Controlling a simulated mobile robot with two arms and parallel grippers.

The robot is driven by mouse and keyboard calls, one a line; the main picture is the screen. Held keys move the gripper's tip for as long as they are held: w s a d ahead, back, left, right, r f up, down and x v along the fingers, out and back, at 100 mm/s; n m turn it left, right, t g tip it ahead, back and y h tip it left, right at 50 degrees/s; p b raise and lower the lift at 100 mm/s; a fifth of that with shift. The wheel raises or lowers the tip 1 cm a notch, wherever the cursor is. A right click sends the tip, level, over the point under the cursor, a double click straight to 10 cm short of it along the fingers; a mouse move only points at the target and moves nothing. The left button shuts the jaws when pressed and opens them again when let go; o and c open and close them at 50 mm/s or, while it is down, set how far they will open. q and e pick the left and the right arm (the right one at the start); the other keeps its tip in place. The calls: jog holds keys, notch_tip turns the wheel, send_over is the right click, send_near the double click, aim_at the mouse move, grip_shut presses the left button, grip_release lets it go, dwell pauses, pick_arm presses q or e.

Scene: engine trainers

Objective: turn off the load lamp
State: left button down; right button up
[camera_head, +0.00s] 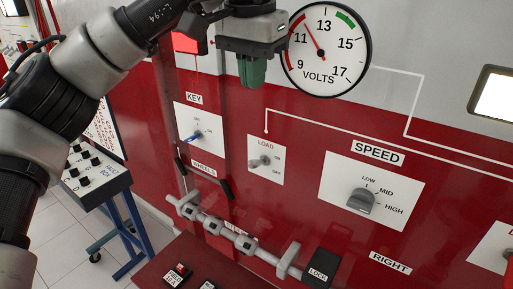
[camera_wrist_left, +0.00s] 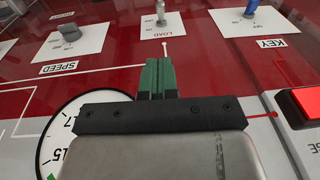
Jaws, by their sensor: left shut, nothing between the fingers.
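The load switch (camera_head: 262,161) is a small grey toggle on a white plate marked LOAD, ON and OFF, on the red wall panel. Its lever sticks out from the plate; I cannot tell its set position for sure. It also shows at the top of the left wrist view (camera_wrist_left: 161,18). My left gripper (camera_head: 252,72) has green fingers, shut and empty, above the LOAD plate and apart from it. The fingers (camera_wrist_left: 158,72) point toward the plate in the wrist view. A pale glowing window (camera_head: 497,94) is at the right; I cannot tell whether it is the load lamp.
The KEY switch (camera_head: 196,135) is left of LOAD, the SPEED knob (camera_head: 362,201) right. A volt gauge (camera_head: 327,48) is beside my gripper. A grey rail (camera_head: 222,228) with a LOCK block (camera_head: 321,268) juts out below. A red lit square (camera_wrist_left: 305,105) is near my wrist.

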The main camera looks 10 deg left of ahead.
aim_at(256, 160)
pick_arm(q)
jog(key=f+p, duration=0.1)
jog(key=f, duration=0.4)
jog(key=w+f+p, duration=0.1)
jog(key=f, duration=0.4)
jog(key=w+f+p, duration=0.1)
jog(key=f, duration=0.4)
jog(key=shift+w, duration=0.1)
